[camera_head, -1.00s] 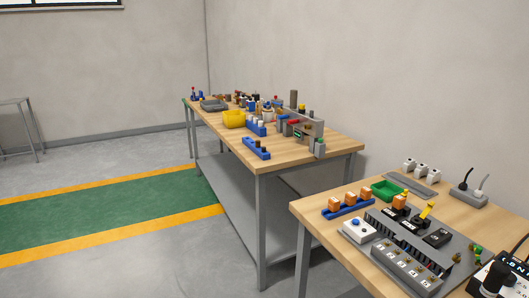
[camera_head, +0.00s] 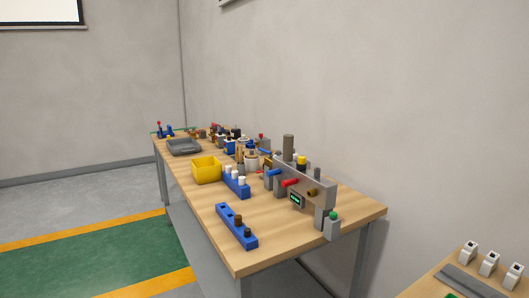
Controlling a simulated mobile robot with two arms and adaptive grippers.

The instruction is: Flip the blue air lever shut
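A blue lever (camera_head: 275,172) sticks out from the front of a grey panel (camera_head: 318,184) near the right end of the far wooden table. A red lever (camera_head: 291,182) sits just to its right on the same panel. From here the blue lever looks roughly level, but it is too small to tell whether it is open or shut. Neither of my grippers shows in the view.
The wooden table (camera_head: 258,250) also holds a blue block (camera_head: 236,227) with dark pegs, a yellow bin (camera_head: 206,171) and a grey tray (camera_head: 184,147). A second table (camera_head: 420,275) is at the lower right. Open floor (camera_head: 80,255) lies on the left.

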